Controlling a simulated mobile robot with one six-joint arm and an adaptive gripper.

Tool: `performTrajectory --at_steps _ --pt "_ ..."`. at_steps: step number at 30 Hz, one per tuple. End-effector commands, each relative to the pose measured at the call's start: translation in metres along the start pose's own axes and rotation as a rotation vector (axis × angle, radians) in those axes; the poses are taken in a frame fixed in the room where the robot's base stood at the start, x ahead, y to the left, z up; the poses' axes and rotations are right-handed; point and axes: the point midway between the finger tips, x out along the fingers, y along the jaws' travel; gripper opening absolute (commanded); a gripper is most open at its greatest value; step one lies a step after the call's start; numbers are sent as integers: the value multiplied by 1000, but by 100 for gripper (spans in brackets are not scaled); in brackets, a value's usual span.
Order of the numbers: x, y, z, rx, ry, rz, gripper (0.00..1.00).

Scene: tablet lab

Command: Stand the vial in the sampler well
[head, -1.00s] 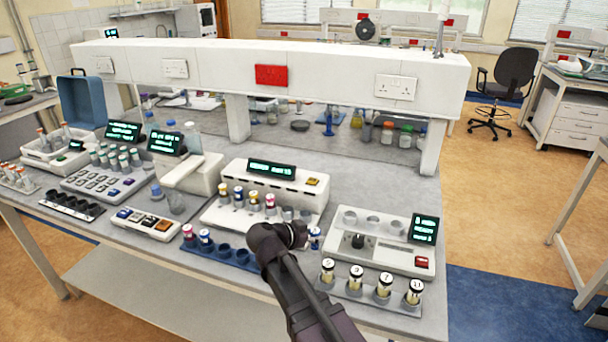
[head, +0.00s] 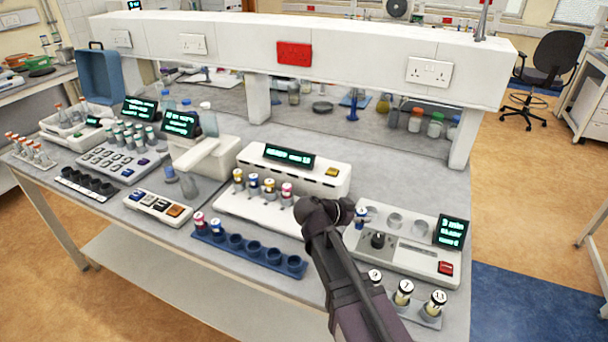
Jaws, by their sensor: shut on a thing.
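My gripper (head: 350,212) is seen from behind, with its fingers mostly hidden by the wrist. It is shut on a small vial (head: 361,216) with a blue and white band, which shows just right of the wrist. The sampler appears to be the white machine (head: 330,183) with a screen and a front row of wells. Several vials with coloured caps (head: 269,187) stand in its left wells. My gripper is at its right end and hides the wells there. I cannot tell how high the vial is above the bench.
A white machine (head: 405,255) with a dial and round openings stands close on the right. A blue rack (head: 290,268) in front holds two vials at its left end. A long white shelf (head: 350,55) spans the back.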

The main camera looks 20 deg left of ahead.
Motion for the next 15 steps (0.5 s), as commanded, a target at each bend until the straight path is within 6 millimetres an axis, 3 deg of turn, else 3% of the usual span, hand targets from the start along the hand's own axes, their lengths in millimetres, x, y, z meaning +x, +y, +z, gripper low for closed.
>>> performTrajectory --at_steps 8,15 --pt "-6 -16 -2 -4 0 -7 1" --pt "-27 -64 -6 -17 1 -28 1"
